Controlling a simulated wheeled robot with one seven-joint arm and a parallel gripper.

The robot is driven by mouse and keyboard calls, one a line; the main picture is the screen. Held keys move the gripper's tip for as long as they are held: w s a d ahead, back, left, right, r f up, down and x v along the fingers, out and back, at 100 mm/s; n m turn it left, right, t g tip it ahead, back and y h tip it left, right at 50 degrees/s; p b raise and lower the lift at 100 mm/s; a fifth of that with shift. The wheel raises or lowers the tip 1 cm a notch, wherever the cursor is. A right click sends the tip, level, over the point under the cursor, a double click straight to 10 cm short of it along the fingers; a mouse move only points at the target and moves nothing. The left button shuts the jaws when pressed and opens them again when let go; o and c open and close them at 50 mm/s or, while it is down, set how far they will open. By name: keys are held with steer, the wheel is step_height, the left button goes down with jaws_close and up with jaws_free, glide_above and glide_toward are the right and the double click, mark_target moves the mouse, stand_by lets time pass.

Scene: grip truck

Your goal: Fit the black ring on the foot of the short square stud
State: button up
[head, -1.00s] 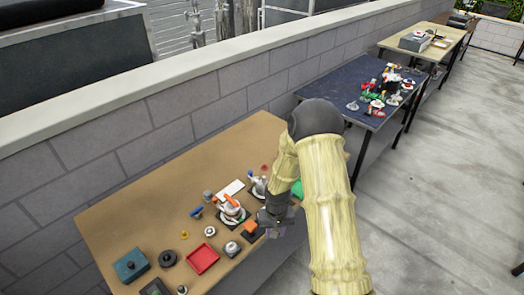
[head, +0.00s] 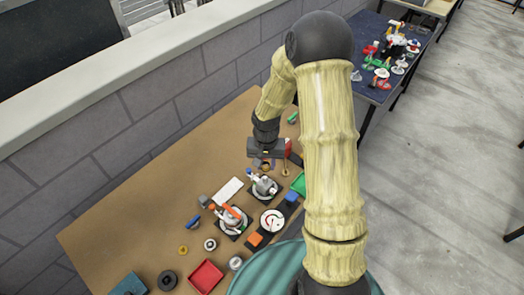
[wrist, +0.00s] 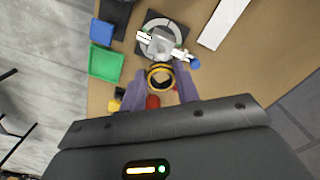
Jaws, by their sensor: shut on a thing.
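My gripper (head: 265,163) is above the far part of the brown table. In the wrist view my gripper (wrist: 165,88) has its two fingers closed on a round ring (wrist: 160,76), which shows black with yellow; I take it to be the black ring. In the head view the ring is small and partly hidden by the gripper. I cannot make out the short square stud for certain in either view. A black round piece (head: 168,280) lies at the near left of the table.
A clamp on a round plate (head: 264,186) is just below the gripper. Another clamp with an orange handle (head: 232,218), a white dial (head: 271,220), a green tray (head: 299,184) and a red tray (head: 206,277) stand nearby. The table's left side (head: 120,235) is mostly bare.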

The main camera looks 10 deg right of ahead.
mark_target(265, 170)
steer(key=shift+w, duration=0.25)
steer(key=shift+s+a, duration=0.1)
steer(key=shift+s, duration=0.3)
steer(key=shift+f+b, duration=0.2)
steer(key=shift+b, duration=0.1)
steer(key=shift+w+f+b, duration=0.1)
steer(key=shift+f+b, duration=1.65)
steer(key=shift+f, duration=0.5)
steer(key=shift+w, duration=0.1)
steer(key=shift+d, duration=0.2)
steer(key=shift+s+a+f, duration=0.25)
steer(key=shift+a+f, duration=0.05)
steer(key=shift+f, duration=0.05)
steer(key=shift+f+b, duration=0.1)
steer(key=shift+b, duration=0.25)
